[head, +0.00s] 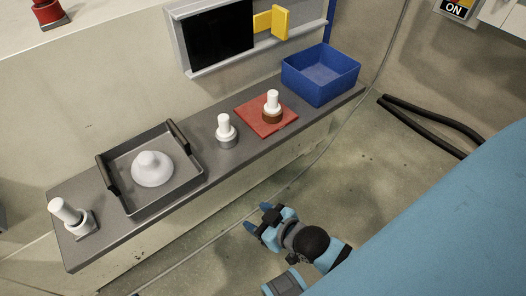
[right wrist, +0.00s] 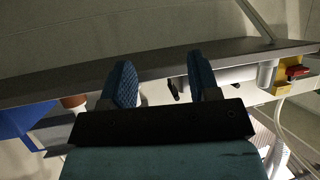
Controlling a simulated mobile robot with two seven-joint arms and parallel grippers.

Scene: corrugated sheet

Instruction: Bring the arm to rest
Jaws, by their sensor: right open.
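My right gripper (head: 257,217) hangs over the floor in front of the grey shelf (head: 185,197), clear of it in the head view. In the right wrist view, my right gripper's (right wrist: 162,82) two blue textured fingers stand apart with nothing between them, and the edge of the shelf (right wrist: 80,90) crosses behind them. My left gripper is in neither view.
The shelf holds a dark tray (head: 189,187) with a white domed piece (head: 152,170), white-topped pieces (head: 226,131), a red mat (head: 252,121) and a blue bin (head: 320,73). Black tubes (head: 430,122) lie at right. Floor (head: 345,150) is free between.

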